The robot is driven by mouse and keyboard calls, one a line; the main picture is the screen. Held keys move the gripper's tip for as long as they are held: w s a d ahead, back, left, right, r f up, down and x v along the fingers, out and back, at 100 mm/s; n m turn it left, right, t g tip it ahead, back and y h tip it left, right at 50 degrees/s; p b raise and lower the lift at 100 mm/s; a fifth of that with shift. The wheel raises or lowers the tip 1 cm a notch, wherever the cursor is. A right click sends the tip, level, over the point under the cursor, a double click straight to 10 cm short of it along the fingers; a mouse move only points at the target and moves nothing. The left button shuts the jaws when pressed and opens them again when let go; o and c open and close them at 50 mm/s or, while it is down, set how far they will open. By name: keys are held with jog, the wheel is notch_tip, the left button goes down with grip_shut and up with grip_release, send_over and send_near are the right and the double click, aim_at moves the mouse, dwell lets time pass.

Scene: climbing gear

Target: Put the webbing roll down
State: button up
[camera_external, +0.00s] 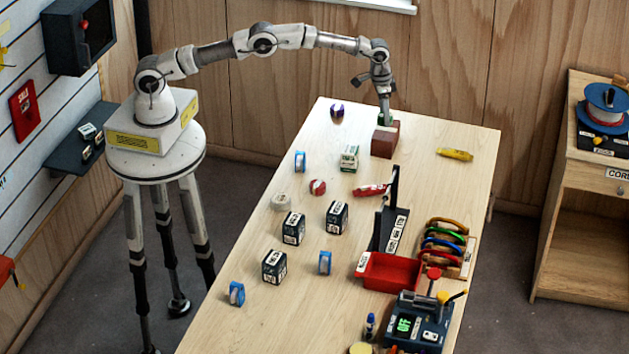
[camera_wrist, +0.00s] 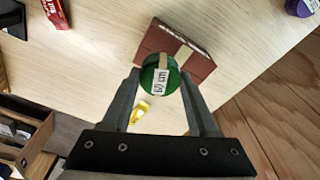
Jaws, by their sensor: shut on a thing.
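A green webbing roll (camera_wrist: 173,82) with a white and tan band sits between the fingertips of my gripper (camera_wrist: 160,78) in the wrist view. My gripper is shut on it. In the external view my gripper (camera_external: 384,108) points down at the far end of the table, with a bit of the green roll (camera_external: 381,118) showing at its tips. A red-brown block (camera_external: 384,143) with a pale strip is directly below or just behind the roll; it also shows in the wrist view (camera_wrist: 193,50). I cannot tell whether roll and block touch.
The wooden table (camera_external: 320,115) has bare room around the block. A black upright stand (camera_external: 388,215) and red tray (camera_external: 388,271) stand closer to the camera.

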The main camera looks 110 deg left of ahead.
jog(key=shift+f+p, duration=0.45)
jog(key=shift+f, duration=1.55)
jog(key=shift+f, duration=0.2)
jog(key=o, duration=1.4)
jog(key=shift+c, duration=0.2)
